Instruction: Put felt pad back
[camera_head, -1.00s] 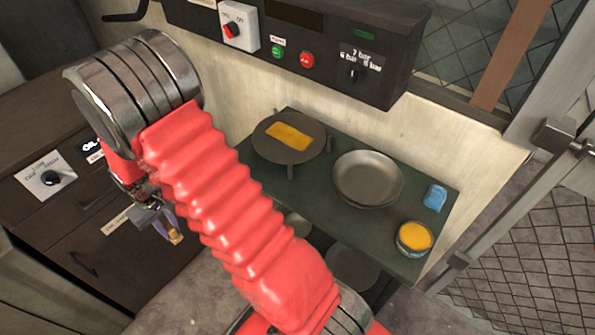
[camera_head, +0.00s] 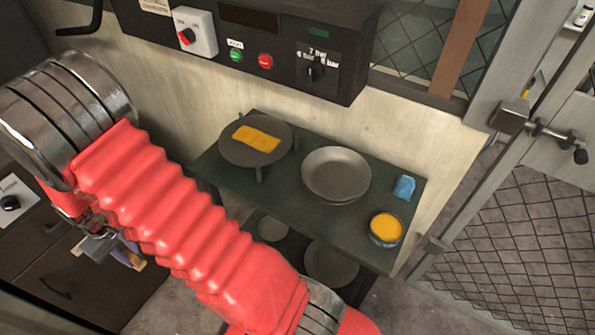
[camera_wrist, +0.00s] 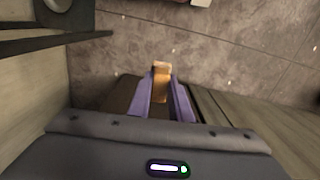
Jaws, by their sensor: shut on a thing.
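My gripper (camera_head: 122,252) hangs at the lower left of the head view, largely behind my red-sleeved arm. In the wrist view its two purple fingers (camera_wrist: 161,92) are shut on a small tan-orange piece that looks like the felt pad (camera_wrist: 161,70). The pad sticks out past the fingertips, above the floor. Its tip also shows faintly in the head view (camera_head: 135,261). The gripper is well left of the green work table (camera_head: 300,215).
The table holds a round stand (camera_head: 228,153) with a yellow cloth (camera_head: 256,138), a metal bowl (camera_head: 336,173), a blue cloth (camera_head: 404,187) and a tin of yellow stuff (camera_head: 386,228). A control panel (camera_head: 245,60) is above. Dark drawers (camera_head: 60,285) are at left, a mesh gate (camera_head: 500,245) at right.

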